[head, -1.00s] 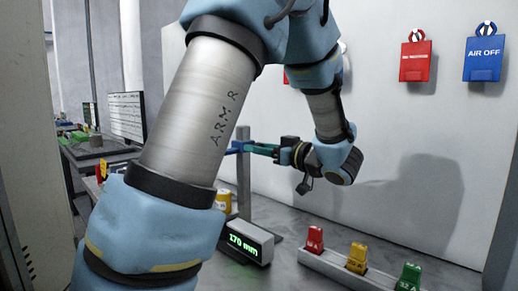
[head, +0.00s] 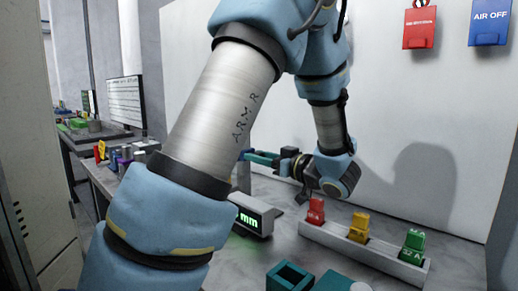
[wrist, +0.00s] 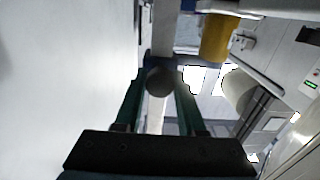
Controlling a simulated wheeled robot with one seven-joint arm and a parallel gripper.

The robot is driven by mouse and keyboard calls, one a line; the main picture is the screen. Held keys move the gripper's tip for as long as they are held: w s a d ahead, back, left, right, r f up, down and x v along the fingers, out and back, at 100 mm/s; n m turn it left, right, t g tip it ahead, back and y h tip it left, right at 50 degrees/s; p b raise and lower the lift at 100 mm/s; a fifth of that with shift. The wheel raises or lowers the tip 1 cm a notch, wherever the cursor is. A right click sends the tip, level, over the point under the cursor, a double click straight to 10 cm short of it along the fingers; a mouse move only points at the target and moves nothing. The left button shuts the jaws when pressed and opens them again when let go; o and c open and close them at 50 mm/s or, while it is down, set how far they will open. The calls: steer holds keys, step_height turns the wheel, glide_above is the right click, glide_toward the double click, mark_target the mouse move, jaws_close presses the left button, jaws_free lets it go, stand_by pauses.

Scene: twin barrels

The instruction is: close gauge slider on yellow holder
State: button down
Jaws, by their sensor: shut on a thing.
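My gripper (head: 248,156) reaches left across the bench in the head view, its teal fingers partly behind my arm. In the wrist view the gripper (wrist: 160,76) has its fingers on either side of a dark round knob (wrist: 160,82), shut on it near the tips. The knob appears to be on the gauge slider, but the slider's body is hard to make out. A yellow cylinder (wrist: 218,38), perhaps the yellow holder, is right of the fingertips and apart from them. It is hidden behind my arm in the head view.
A gauge display (head: 252,215), with only "mm" showing, stands below the gripper. Red (head: 316,211), yellow (head: 358,228) and green (head: 412,246) blocks stand on a light rail (head: 335,241). A teal square frame (head: 289,277) is at the front. The white wall (head: 430,110) stands behind.

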steer(key=shift+f, duration=0.1)
steer(key=c, duration=0.5)
jaws_free()
step_height(320, 180, up, 10)
steer(key=shift+r, duration=0.1)
stand_by(0.4)
